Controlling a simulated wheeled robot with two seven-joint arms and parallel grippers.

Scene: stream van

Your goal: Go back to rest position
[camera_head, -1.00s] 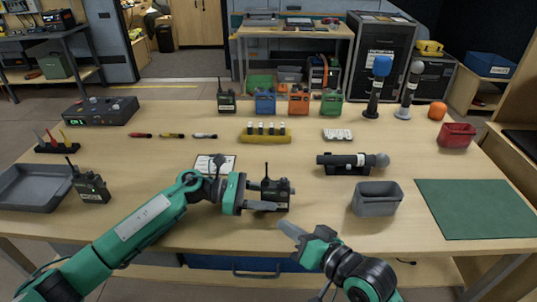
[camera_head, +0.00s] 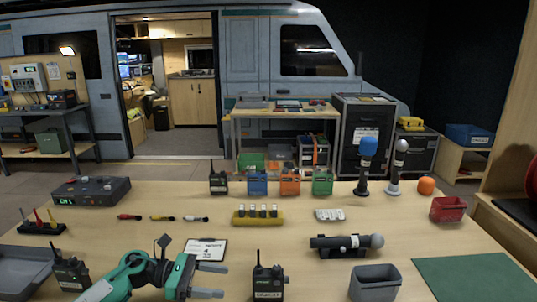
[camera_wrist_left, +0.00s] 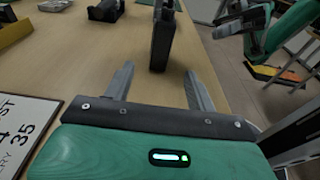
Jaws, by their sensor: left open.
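My left gripper (camera_head: 220,281) is low in the head view, left of a black walkie-talkie (camera_head: 268,284). Its jaws are open and empty, with a gap between the fingertips and the radio. In the left wrist view, the open fingers (camera_wrist_left: 158,72) point toward the upright dark radio (camera_wrist_left: 162,42), which stands on the table beyond them. My right gripper (camera_wrist_left: 235,22) shows small at the top right of the left wrist view, beyond the table's edge. Whether its jaws are open is unclear. It is out of the head view.
A clipboard (camera_head: 198,250) lies just behind my left gripper. Another radio (camera_head: 70,274) and a grey tray (camera_head: 22,270) are at left. A microphone in a cradle (camera_head: 345,242), a grey bin (camera_head: 375,283) and a green mat (camera_head: 470,276) are at right.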

